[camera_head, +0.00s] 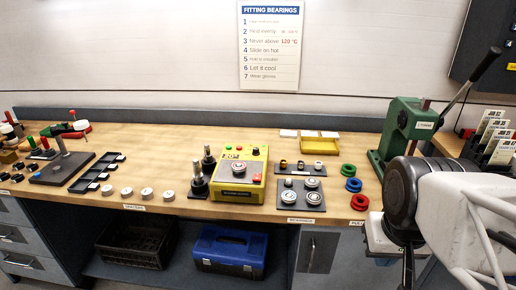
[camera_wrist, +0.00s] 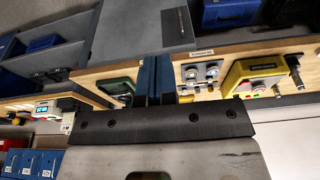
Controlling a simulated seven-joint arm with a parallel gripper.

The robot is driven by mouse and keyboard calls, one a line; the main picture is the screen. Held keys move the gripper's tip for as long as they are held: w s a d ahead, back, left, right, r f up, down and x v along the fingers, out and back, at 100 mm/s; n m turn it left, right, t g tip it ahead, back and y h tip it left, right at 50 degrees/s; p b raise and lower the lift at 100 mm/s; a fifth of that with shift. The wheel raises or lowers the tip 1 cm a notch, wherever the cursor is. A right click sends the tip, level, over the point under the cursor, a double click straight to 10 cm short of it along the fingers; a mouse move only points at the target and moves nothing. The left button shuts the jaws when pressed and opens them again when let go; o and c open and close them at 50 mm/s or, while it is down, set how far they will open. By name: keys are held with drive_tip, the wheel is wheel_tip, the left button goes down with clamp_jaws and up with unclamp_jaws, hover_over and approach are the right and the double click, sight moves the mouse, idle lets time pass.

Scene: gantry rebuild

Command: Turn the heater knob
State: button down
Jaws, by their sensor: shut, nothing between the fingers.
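The heater is the yellow box (camera_head: 218,190) near the front edge of the bench, a little left of the middle in the head view. A round metal piece sits on its top, with a small red control (camera_head: 257,178) at its right front. In the head view my arm is at the right and the fingers are not clearly visible.
A green press (camera_head: 402,128) with a long lever stands at the right, close to my arm. A dark plate with bearings (camera_head: 302,196) and red, blue and green rings (camera_head: 354,185) lie right of the heater. Black posts (camera_head: 198,186) stand at its left. A yellow tray (camera_head: 320,147) is behind.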

drive_tip(key=c, duration=1.8)
unclamp_jaws()
